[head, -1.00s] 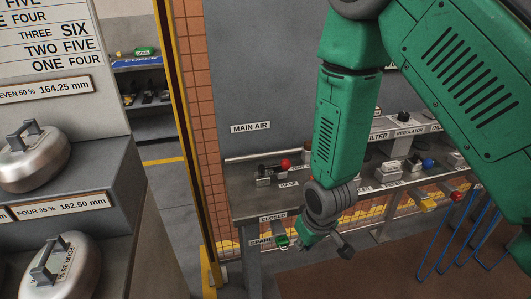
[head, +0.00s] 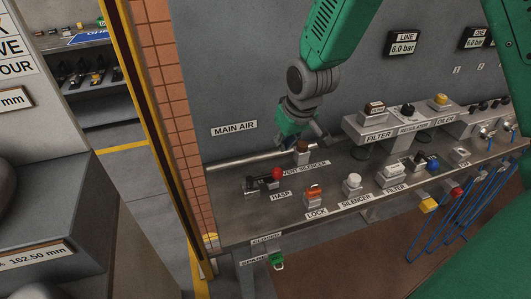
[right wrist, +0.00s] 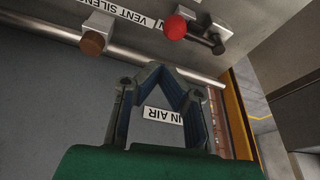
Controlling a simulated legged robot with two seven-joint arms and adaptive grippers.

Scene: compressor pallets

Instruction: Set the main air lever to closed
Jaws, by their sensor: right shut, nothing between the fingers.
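A red ball knob (head: 277,173) on a dark lever-like part sits at the left of the bench, by the HASP label. It also shows in the right wrist view (right wrist: 175,27) at the top. The MAIN AIR label (head: 234,128) is on the wall above a pipe (head: 240,160). No label on the lever itself can be read. A CLOSED label (head: 266,239) is at the bench's front edge. My right gripper (head: 312,138) is shut and empty, near the wall behind the brown knob (head: 303,146), apart from the red knob. My left gripper is not in view.
The bench holds an orange lock (head: 314,194), a white silencer knob (head: 353,181) and a raised filter and regulator block (head: 377,122). A green-tagged piece (head: 277,261) hangs at the front edge. Blue hoses (head: 468,215) hang at right. A yellow post (head: 150,130) stands left.

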